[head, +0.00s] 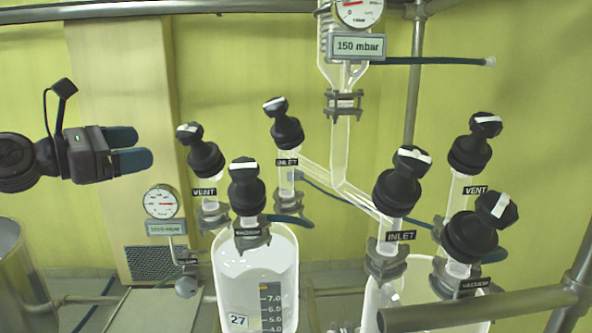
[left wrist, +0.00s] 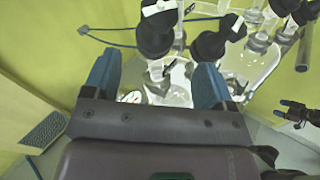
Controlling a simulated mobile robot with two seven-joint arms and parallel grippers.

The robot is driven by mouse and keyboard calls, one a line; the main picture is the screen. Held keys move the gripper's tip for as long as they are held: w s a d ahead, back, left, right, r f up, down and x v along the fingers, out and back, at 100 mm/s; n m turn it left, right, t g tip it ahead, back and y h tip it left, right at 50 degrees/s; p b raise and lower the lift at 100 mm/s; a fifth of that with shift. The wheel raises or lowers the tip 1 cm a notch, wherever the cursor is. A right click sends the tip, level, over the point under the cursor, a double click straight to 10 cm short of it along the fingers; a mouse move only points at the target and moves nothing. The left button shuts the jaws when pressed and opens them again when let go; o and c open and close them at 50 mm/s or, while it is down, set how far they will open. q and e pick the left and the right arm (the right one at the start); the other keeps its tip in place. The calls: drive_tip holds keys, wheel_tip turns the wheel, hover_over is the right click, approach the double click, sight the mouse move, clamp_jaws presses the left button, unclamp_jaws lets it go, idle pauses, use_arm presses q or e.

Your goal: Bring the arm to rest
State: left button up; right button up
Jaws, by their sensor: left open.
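My left gripper (head: 143,147) is at the left of the head view, level and pointing right, with two blue fingers. In the left wrist view its fingers (left wrist: 156,82) stand wide apart with nothing between them. It is left of the VENT valve (head: 205,158) on the left reactor, with a gap between them in the head view. My right gripper (left wrist: 293,110) shows small at the right edge of the left wrist view; its finger opening is unclear. It is not in the head view.
The left glass reactor (head: 257,268), labelled 27, and a right reactor (head: 412,272) carry several black-knobbed valves. A 150 mbar gauge sign (head: 357,46) hangs above. A lower gauge (head: 161,202) stands below my left gripper. Metal rails (head: 480,308) cross the lower right. Upper left is clear.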

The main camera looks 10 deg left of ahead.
use_arm(q)
drive_tip(key=s+d+f+m+y+b, duration=0.15)
drive_tip(key=f+m, duration=0.55)
drive_tip(key=f, duration=1)
drive_tip(key=s+f+m+y, duration=0.15)
drive_tip(key=f+m, duration=0.45)
drive_tip(key=f, duration=1.1)
drive_tip(key=s+d+f+m+g+y, duration=0.1)
drive_tip(key=s+f+m+y, duration=0.3)
drive_tip(key=s+f, duration=0.6)
drive_tip(key=s+d+f+m+y+b, duration=0.1)
drive_tip(key=s+d+f+m+y, duration=0.2)
drive_tip(key=s+f+m, duration=0.6)
wheel_tip(320, 180, down, 6)
drive_tip(key=shift+s+d+f+g+y, duration=0.1)
drive_tip(key=shift+s+d+g+y, duration=0.3)
drive_tip(key=shift+y, duration=0.3)
